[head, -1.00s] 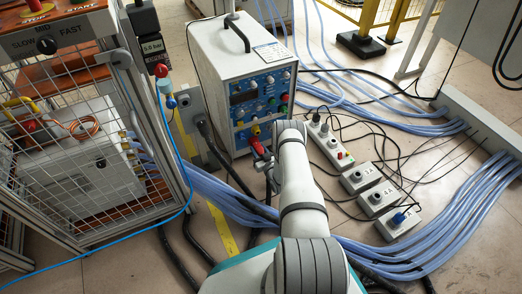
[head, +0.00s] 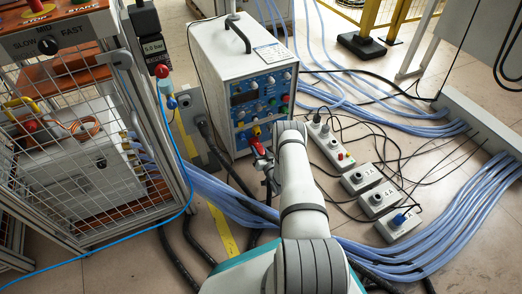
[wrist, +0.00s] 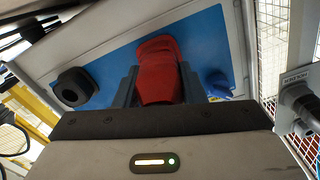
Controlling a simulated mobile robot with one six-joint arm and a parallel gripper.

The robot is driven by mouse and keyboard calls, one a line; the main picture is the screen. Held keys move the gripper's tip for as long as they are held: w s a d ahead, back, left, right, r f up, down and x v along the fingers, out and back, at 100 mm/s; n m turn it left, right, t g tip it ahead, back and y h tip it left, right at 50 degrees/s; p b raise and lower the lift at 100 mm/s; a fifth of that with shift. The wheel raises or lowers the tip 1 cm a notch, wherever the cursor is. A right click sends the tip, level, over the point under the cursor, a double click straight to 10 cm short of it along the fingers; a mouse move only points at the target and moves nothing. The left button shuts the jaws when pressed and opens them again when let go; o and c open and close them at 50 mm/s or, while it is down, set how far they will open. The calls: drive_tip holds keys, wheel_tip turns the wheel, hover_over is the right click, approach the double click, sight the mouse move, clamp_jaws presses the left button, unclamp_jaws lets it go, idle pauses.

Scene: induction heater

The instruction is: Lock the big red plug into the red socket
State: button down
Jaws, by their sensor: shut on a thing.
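The big red plug (wrist: 160,82) is held between the two dark fingers of my gripper (wrist: 157,88), which is shut on it. In the head view the plug (head: 257,146) shows as a small red shape at the lower front of the white heater box (head: 207,70), partly behind my arm. The plug is up against the blue front panel (wrist: 112,76). The red socket is hidden behind the plug, so I cannot tell whether it is locked. My gripper in the head view (head: 268,168) is mostly covered by my arm.
A black round fitting (wrist: 74,87) and a blue knob (wrist: 218,84) sit on either side of the plug. A wire cage (head: 70,150) stands at left. Blue hoses (head: 400,245), black cables and grey socket boxes (head: 380,199) lie on the floor at right.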

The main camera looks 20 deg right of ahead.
drive_tip(key=shift+m, duration=0.6)
drive_tip(key=shift+m, duration=0.9)
drive_tip(key=shift+w, duration=0.1)
drive_tip(key=shift+m, duration=0.8)
drive_tip(key=shift+m, duration=0.8)
drive_tip(key=shift+w, duration=0.1)
